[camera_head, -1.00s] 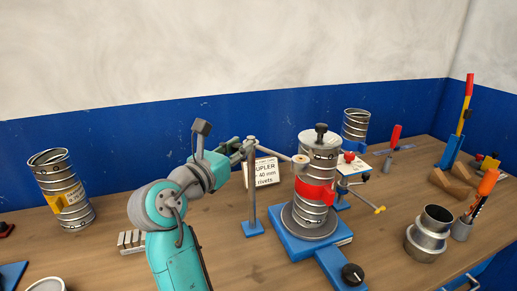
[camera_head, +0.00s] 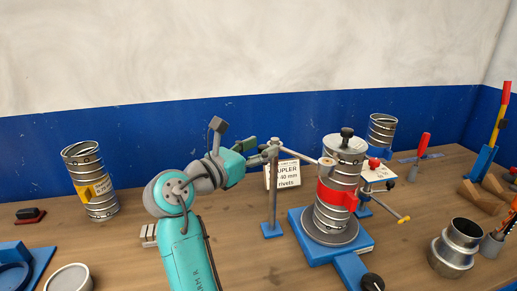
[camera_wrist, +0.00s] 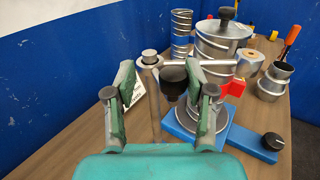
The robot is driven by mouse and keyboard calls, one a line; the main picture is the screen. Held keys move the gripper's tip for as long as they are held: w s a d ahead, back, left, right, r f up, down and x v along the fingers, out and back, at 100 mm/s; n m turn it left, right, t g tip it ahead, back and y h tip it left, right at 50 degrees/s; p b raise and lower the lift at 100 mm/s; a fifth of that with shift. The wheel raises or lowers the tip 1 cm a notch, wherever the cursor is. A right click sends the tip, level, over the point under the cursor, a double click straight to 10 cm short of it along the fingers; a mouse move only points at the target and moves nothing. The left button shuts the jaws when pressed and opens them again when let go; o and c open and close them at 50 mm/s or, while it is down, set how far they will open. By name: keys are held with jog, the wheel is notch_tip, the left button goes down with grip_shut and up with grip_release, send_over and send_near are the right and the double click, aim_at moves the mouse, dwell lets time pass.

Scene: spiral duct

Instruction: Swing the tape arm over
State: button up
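The tape arm (camera_head: 298,153) is a thin grey bar at the top of a slim post (camera_head: 272,205) on a blue foot. It reaches right to the spiral duct (camera_head: 338,185), which stands upright with a red band (camera_head: 337,196) around it. My gripper (camera_head: 262,150) is at the post's top, left of the duct. In the wrist view my gripper (camera_wrist: 165,82) is open, its two green-and-grey fingers apart. A black knob (camera_wrist: 172,76) shows between them, nearer the right finger; I cannot tell whether they touch. The post (camera_wrist: 155,112) also shows there. Part of the tape arm is hidden.
The duct sits on a blue turntable base (camera_head: 310,250) with a black dial (camera_head: 372,282). A sign (camera_head: 285,174) stands behind the post. Another duct (camera_head: 92,180) stands at left, a metal coupler (camera_head: 455,247) at right.

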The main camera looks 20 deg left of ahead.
jog(key=v, duration=1.2)
